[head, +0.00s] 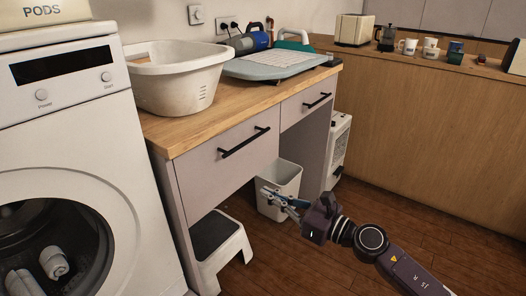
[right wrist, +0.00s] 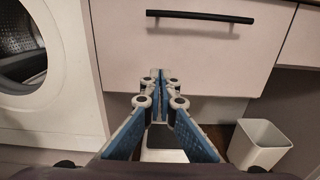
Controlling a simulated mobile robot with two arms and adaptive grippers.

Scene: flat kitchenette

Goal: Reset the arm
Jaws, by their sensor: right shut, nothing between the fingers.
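My right gripper (head: 276,195) is in front of the drawer counter, over the floor, with its arm coming in from the lower right. In the right wrist view its fingers (right wrist: 158,76) meet at the tips with nothing between them. They point at the closed drawer front (right wrist: 190,50) with a black handle (right wrist: 200,17), and no contact with it shows. My left gripper is not in view.
The washing machine (head: 62,125) stands at the left, its drum holding white items. A white step stool (head: 228,246) and a white bin (head: 287,178) stand under the counter (head: 185,127). A basin (head: 177,85) and ironing board (head: 275,66) lie on top. Floor at right is clear.

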